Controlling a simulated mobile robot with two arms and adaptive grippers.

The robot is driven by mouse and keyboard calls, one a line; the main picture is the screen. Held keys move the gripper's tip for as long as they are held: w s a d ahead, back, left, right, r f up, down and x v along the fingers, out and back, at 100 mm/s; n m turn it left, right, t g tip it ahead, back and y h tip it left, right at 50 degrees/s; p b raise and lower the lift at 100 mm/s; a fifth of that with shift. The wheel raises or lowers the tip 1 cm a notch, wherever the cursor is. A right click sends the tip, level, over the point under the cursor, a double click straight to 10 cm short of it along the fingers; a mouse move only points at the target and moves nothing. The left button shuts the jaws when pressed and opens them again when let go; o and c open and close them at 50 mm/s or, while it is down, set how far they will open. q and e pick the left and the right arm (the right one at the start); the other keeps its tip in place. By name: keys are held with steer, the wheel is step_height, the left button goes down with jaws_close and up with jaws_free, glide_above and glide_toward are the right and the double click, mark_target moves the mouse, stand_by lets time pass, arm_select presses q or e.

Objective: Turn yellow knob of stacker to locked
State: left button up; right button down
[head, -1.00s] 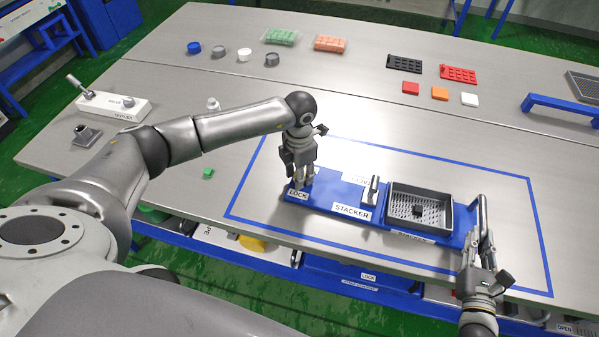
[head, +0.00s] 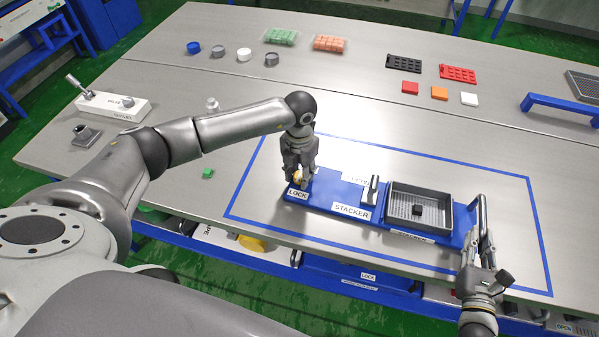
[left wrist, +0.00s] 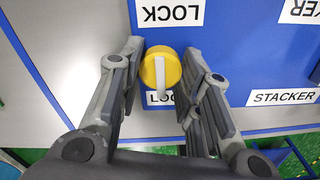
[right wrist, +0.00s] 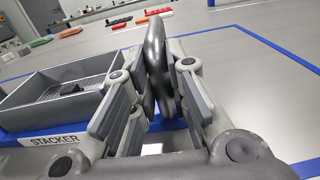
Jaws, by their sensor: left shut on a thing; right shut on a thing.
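The yellow knob (head: 297,178) sits at the left end of the blue stacker base (head: 325,192), beside a LOCK label (head: 298,194). In the left wrist view the knob (left wrist: 152,68) is round with a white bar running nearly up and down the picture. My left gripper (head: 301,176) points down with its fingers shut around the knob's sides. My right gripper (head: 479,246) is at the right end of the stacker, shut on a dark grey upright handle (right wrist: 155,60). The handle's lower part is hidden by the fingers.
A dark grey tray (head: 447,222) holding a small black block (head: 417,209) sits on the stacker's right part. An upright metal lever (head: 371,192) stands left of it. Blue tape frames the area.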

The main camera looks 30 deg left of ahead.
mark_target(300, 175)
arm_select(q)
steer(key=o, duration=1)
step_height(300, 175, up, 12)
stand_by(0.4)
arm_select(e)
steer(key=c, duration=1.3)
jaws_free()
